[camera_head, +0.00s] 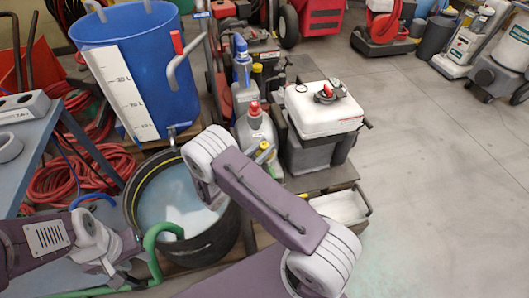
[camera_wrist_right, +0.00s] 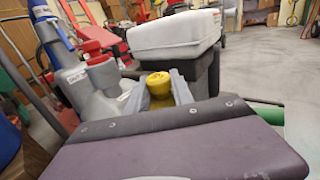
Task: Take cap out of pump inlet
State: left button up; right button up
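A yellow cap-like piece (camera_wrist_right: 157,84) sits between the two grey fingers of my right gripper (camera_wrist_right: 160,92) in the right wrist view. The fingers press close on both its sides. In the head view the yellow piece (camera_head: 263,148) is beside the red-capped grey bottle, partly behind my right arm. Whether it still sits in an inlet is hidden by the gripper body. No pump inlet is clearly visible. My left gripper (camera_head: 128,272) is low at the left, by the green hose (camera_head: 152,250); its fingers are too dark and small to make out.
A black tub (camera_head: 228,235) of water stands below a blue barrel (camera_head: 150,60). A red-capped bottle (camera_head: 254,125) and a white-topped machine (camera_head: 322,108) stand close to my right gripper. A blue-grey bench (camera_head: 40,150) is at the left.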

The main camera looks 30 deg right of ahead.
aim_at(264, 144)
grip_shut()
jog(key=shift+r, duration=0.3)
notch_tip(264, 144, up, 4)
jog(key=p, duration=0.3)
jog(key=shift+r, duration=0.15)
jog(key=s+d+r+p, duration=0.5)
jog(key=s+d+r, duration=0.1)
jog(key=s+d, duration=0.2)
jog(key=shift+d, duration=0.15)
